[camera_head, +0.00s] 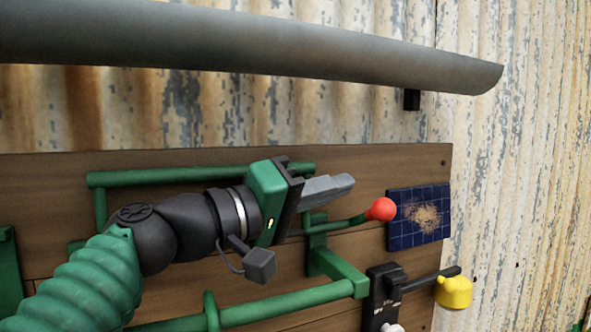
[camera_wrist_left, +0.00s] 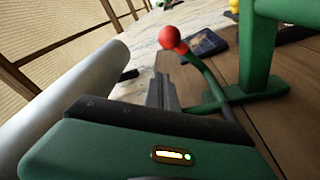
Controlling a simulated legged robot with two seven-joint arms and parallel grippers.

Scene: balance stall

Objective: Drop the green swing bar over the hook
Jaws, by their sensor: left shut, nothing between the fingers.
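My left gripper (camera_head: 343,184) is shut and empty in front of the plank wall, its tips up and left of a red ball (camera_head: 381,209). The ball ends a curved green rod (camera_head: 340,224); both show in the left wrist view, the ball (camera_wrist_left: 169,37) just beyond the gripper tips (camera_wrist_left: 161,66). A green bar (camera_head: 150,178) runs level behind my arm, which hides part of it. A lower green bar (camera_head: 285,303) meets a green bracket (camera_head: 338,270). I cannot tell which green part is the swing bar or which is the hook. My right gripper is out of view.
A thick grey pipe (camera_head: 250,45) crosses above. A dark blue gridded panel (camera_head: 418,217) with a tan patch is right of the ball. A black fitting (camera_head: 384,296) with a lever and yellow knob (camera_head: 453,291) is at lower right. Corrugated metal stands behind.

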